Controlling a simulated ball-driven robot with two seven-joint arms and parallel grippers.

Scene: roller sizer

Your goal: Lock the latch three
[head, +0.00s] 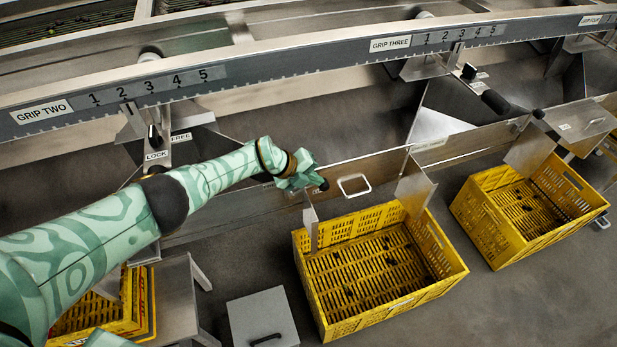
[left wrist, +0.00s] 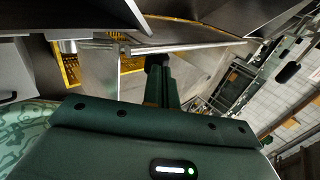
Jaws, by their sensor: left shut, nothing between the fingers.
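The grip three station carries a GRIP THREE sign (head: 390,44) on the long rail at upper right. Below its scale is a small black knob (head: 468,71) with a tiny label beside it, which I take for latch three; the label is too small to read. A black lever grip (head: 495,101) sits just below it. My left gripper (head: 316,184) is shut and empty, by the metal panel left of a white-framed handle, well left of and below the knob. In the left wrist view its dark fingers (left wrist: 158,82) are together. My right gripper is not seen.
Yellow crates (head: 340,325) stand below the chutes, with another crate (head: 493,258) to the right. A grey box (head: 262,318) sits on the floor. The grip two latch, with LOCK (head: 156,156) and FREE labels, is behind my left arm. The numbered rail (head: 290,62) crosses above.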

